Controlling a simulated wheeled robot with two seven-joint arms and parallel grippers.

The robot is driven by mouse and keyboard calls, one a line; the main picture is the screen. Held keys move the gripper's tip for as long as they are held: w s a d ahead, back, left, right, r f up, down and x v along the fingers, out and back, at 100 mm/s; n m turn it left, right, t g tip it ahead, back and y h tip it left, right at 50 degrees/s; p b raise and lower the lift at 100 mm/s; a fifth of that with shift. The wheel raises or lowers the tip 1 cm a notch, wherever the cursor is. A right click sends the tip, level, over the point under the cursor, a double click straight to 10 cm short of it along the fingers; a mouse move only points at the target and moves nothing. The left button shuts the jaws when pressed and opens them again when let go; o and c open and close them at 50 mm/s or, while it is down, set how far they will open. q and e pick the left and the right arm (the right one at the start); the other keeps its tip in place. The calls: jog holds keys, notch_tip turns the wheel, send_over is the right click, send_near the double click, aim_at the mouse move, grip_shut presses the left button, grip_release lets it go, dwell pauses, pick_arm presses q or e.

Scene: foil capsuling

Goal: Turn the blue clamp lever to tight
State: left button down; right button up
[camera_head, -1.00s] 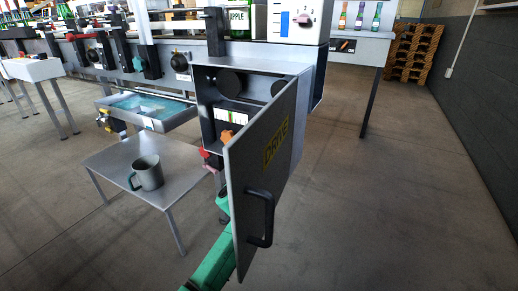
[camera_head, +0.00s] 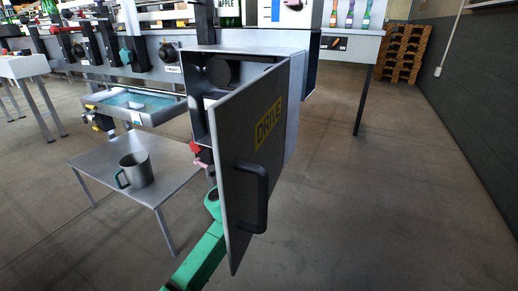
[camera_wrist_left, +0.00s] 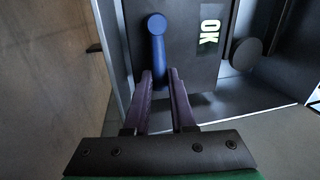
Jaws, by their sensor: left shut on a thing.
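The blue clamp lever (camera_wrist_left: 157,45) shows in the left wrist view. It has a round hub at the top, and its arm points down, roughly upright in the picture. My left gripper (camera_wrist_left: 160,76) has its two purple fingers on either side of the lever's lower end and is shut on it. In the head view the lever is hidden behind the open door marked DRIVE (camera_head: 252,155). My green left arm passes behind that door. My right gripper is not in view.
The grey cabinet (camera_head: 292,125) stands open, its door with a black handle (camera_head: 262,197) swung toward me. A mug (camera_head: 136,170) stands on a low table (camera_head: 180,178) at the left. A dark round knob (camera_wrist_left: 246,54) is right of the label. The floor at right is clear.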

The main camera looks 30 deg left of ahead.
pick_arm(q)
jog(key=shift+f, duration=0.15)
dwell(0.3)
jog(key=c, duration=0.8)
grip_release()
jog(key=shift+o, duration=0.2)
jog(key=s+f, duration=0.2)
jog(key=s, duration=1.2)
jog(key=shift+s+d+f, duration=0.2)
jog(key=shift+f, duration=0.15)
